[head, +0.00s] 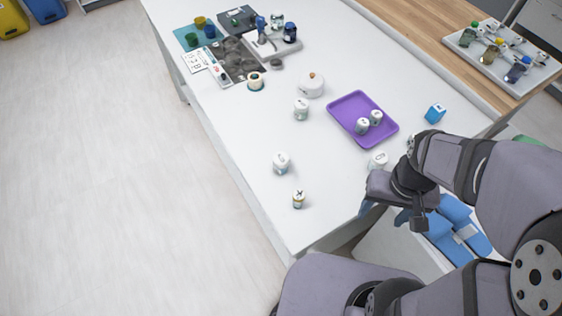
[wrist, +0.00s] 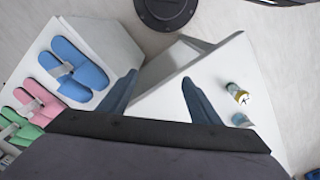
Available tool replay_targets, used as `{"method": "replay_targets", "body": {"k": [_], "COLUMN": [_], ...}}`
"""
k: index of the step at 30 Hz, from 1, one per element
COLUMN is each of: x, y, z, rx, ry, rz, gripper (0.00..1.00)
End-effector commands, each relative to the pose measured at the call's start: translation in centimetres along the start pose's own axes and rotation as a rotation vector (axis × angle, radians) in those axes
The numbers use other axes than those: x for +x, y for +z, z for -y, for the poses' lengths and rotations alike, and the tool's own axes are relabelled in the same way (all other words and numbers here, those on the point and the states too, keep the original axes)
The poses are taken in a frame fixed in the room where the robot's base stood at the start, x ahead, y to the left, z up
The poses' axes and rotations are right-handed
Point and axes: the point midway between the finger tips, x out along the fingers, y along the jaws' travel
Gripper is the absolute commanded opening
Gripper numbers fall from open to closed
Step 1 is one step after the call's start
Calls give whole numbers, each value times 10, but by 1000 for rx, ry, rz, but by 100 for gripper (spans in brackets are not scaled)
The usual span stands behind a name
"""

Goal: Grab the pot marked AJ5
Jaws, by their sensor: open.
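Several small white pots with marked lids stand on the white table (head: 235,140); I cannot read AJ5 on any of them. One pot (head: 298,200) near the front corner has a yellowish band and a dark cross-like lid mark; another (head: 281,165) stands behind it. One pot (head: 301,111) is mid-table, one (head: 378,161) is by my wrist, and two, a left pot (head: 362,128) and a right pot (head: 376,118), are in the purple tray (head: 342,112). My gripper (head: 385,211) is open and empty at the table's right front edge. The wrist view shows its fingers apart (wrist: 160,95).
A round white container (head: 311,86) and a blue box (head: 435,113) stand on the table. Bottles and gear crowd its far end. Slippers (wrist: 72,66) lie on a white surface beside my gripper. The table's left front is mostly clear.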

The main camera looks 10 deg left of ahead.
Motion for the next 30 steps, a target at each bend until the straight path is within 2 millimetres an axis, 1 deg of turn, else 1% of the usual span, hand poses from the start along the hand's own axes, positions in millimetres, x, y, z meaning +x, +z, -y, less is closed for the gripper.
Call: {"method": "replay_targets", "body": {"k": [5,14,20,23,26,27,29,30], "x": [-8,-52,-45,-45,-46,-48,-51,-54], "y": [-1,-1,-46,-72,-104,-118,-141,-157], "z": [0,0,37,60,89,102,125,142], "rx": [0,0,-43,-62,-80,-85,-91,-92], "ry": [0,0,-76,-121,-172,-196,-232,-258], "rz": [-4,-7,-127,-206,-303,-348,-422,-477], "gripper": [57,57,57,57,57,57,57,57]}}
